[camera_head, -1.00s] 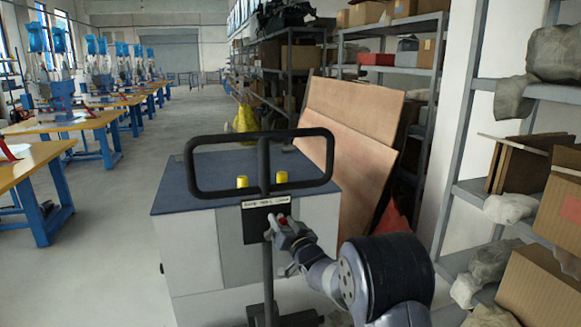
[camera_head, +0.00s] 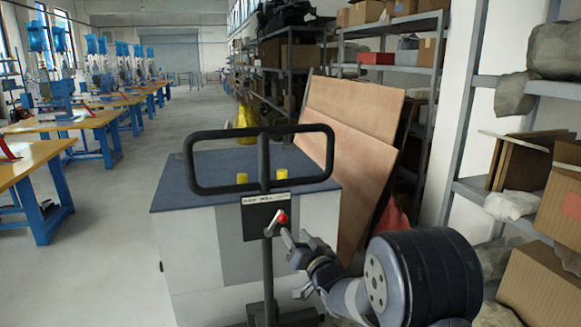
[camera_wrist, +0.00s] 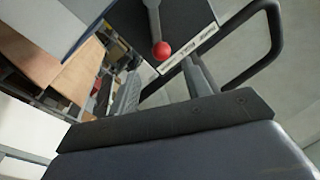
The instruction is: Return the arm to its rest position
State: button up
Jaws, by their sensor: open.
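My gripper (camera_head: 294,262) is open and empty, just below and right of a red-knobbed lever (camera_head: 282,217) on a black panel (camera_head: 258,221) in the head view. A gap shows between the gripper and the knob. The red knob (camera_wrist: 161,49) and its grey lever arm also show in the wrist view, beyond a dark part of my gripper that fills the lower half. My arm reaches in from the lower right of the head view, bent at a large black joint.
The lever panel is on a grey cabinet (camera_head: 190,245) with a blue top, a black tube frame (camera_head: 190,165) and two yellow caps (camera_head: 282,174). Wooden boards (camera_head: 345,125) lean behind it. Shelves with boxes (camera_head: 540,285) stand close at right. Open floor (camera_head: 110,240) lies left.

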aim_at(283, 219)
jog(key=p+x, duration=0.1)
jog(key=x, duration=0.8)
jog(key=shift+s, duration=0.1)
jog(key=shift+s+a+r+n+p, duration=0.3)
jog(key=shift+n+p, duration=0.3)
jog(key=shift+p, duration=0.3)
jog(key=shift+f, duration=0.1)
